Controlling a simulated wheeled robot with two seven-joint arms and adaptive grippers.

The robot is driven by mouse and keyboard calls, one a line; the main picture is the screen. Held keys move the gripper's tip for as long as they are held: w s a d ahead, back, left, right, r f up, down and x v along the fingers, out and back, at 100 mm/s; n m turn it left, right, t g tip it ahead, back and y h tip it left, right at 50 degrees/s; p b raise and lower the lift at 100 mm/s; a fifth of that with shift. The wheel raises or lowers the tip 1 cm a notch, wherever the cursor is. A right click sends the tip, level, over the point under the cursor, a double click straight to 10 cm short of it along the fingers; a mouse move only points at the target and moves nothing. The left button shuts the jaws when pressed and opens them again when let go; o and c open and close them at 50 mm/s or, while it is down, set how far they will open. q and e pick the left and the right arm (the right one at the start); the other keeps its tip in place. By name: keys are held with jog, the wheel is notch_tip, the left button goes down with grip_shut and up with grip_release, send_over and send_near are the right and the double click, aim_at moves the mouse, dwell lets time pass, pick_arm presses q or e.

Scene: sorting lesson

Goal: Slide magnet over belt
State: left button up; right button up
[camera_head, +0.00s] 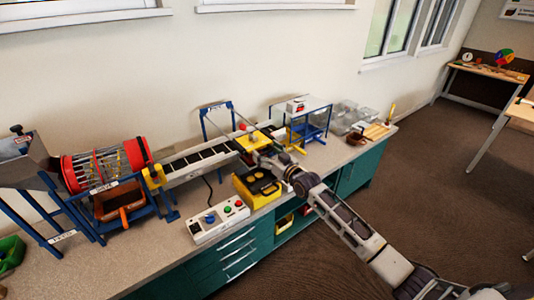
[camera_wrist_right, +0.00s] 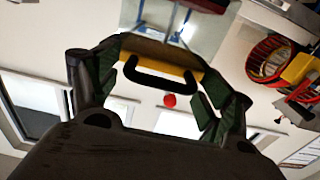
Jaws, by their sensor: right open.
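The magnet looks like a yellow block (camera_head: 255,138) on the blue gantry frame (camera_head: 204,126), at the right end of the conveyor belt (camera_head: 195,161). In the right wrist view a black handle (camera_wrist_right: 160,86) stands out from the yellow-brown block (camera_wrist_right: 150,52). My right gripper (camera_head: 265,157) is just in front of the magnet. In the wrist view its two fingers (camera_wrist_right: 156,92) are open on either side of the handle; I cannot tell whether they touch it. My left gripper is not in view.
A red drum sieve (camera_head: 105,163) and a brown bin (camera_head: 118,202) stand to the left. A control box (camera_head: 218,220) and a yellow box (camera_head: 257,190) stand in front of the belt. Clear bins (camera_head: 345,118) stand at the right on the counter (camera_head: 150,258). The counter's front left is mostly clear.

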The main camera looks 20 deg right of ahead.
jog(key=c, duration=1.3)
jog(key=shift+w+r, duration=0.1)
